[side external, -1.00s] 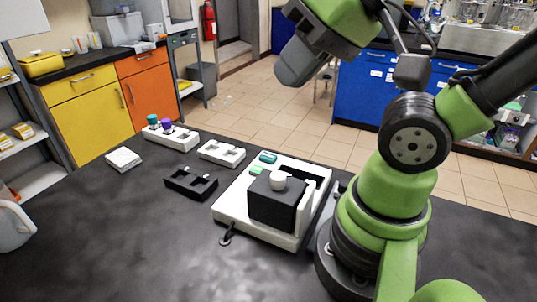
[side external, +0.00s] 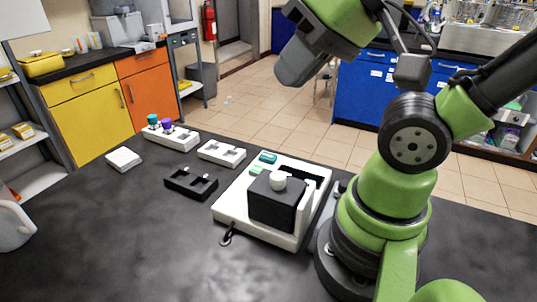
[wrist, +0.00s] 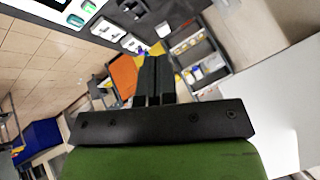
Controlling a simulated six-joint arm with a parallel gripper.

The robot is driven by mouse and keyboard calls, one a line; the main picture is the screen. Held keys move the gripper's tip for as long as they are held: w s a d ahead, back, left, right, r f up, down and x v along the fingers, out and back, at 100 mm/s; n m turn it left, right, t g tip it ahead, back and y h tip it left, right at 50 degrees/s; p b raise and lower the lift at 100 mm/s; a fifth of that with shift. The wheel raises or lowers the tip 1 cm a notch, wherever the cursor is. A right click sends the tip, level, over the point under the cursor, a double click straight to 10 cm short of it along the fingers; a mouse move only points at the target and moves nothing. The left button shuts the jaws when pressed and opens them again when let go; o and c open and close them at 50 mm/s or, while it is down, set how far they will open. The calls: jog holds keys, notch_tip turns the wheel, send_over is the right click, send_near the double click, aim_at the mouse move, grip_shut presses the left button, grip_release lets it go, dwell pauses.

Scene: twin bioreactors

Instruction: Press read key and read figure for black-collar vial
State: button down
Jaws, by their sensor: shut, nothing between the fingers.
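The white reader (side external: 228,210) stands on the dark bench beside my arm's base. A black block with a white knob (side external: 278,180) sits on it. A dark teal patch (side external: 268,157) and a lighter green patch (side external: 257,169) lie on its far end; I cannot tell which is the key, and no figure is legible. The reader's end also shows at the top left of the wrist view (wrist: 55,5). My gripper (wrist: 154,62) is shut and empty, up in the air away from the reader. No black-collar vial can be made out.
A white rack (side external: 170,139) holds vials with teal (side external: 153,119) and purple (side external: 167,125) tops. An emptier white rack (side external: 222,153), a black rack (side external: 190,184) and a white square pad (side external: 123,159) lie nearby.

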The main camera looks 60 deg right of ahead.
dwell(0.5)
jog(key=w+m, duration=0.1)
jog(key=m, duration=0.1)
jog(key=n+t+h, duration=0.1)
jog(key=n+t, duration=0.1)
jog(key=n, duration=3.2)
send_over(270, 155)
notch_tip(270, 155, down, 16)
jog(key=shift+r, duration=0.1)
jog(key=shift+f, duration=4.4)
